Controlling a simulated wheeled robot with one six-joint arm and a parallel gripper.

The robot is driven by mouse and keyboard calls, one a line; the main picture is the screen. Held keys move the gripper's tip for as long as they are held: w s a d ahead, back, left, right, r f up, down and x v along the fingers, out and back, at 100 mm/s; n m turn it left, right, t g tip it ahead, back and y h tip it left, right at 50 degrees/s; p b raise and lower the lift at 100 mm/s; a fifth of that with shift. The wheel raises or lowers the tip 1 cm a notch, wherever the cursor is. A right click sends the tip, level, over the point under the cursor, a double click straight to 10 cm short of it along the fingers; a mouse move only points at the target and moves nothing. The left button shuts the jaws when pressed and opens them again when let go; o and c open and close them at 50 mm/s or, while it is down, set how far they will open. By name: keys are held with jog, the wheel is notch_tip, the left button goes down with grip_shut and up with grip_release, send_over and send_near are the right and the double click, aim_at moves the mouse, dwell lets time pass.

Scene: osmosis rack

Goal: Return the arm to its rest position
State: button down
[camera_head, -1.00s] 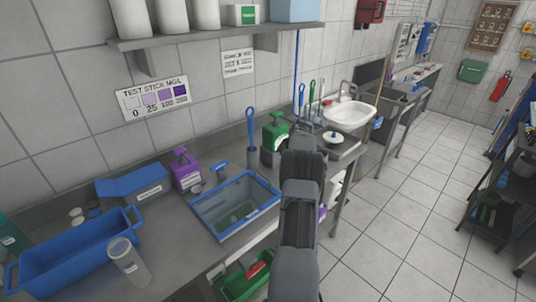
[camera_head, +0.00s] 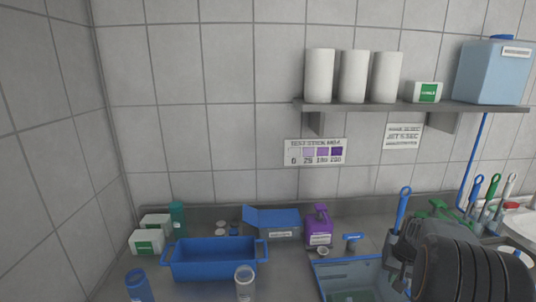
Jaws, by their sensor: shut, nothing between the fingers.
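My arm is in the lower right of the head view, folded close to the camera, with a dark ribbed part in front. My gripper (camera_head: 401,275) shows small and dark at the arm's left side, over the right part of the blue-rimmed basin (camera_head: 345,262). It looks shut and empty. Part of it is hidden by the arm, and I cannot tell its height above the basin.
On the steel counter stand a blue tub (camera_head: 214,262), a clear cylinder (camera_head: 245,284), a blue open box (camera_head: 275,224) and a purple jug (camera_head: 318,226). A shelf (camera_head: 400,105) with white rolls hangs above. A wall (camera_head: 60,150) closes the left side.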

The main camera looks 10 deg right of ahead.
jog(key=s+a+r+n+t, duration=0.1)
jog(key=s+a+r+n, duration=0.1)
jog(key=a, duration=0.6)
jog(key=s+a+r+n+t, duration=0.1)
jog(key=s+a+r+n, duration=0.1)
jog(key=s+a+r, duration=0.2)
jog(key=s+a+r+n+t, duration=0.1)
jog(key=s+a+r, duration=0.3)
jog(key=a, duration=0.9)
jog(key=s+n, duration=0.1)
jog(key=s, duration=0.2)
jog(key=shift+s, duration=0.15)
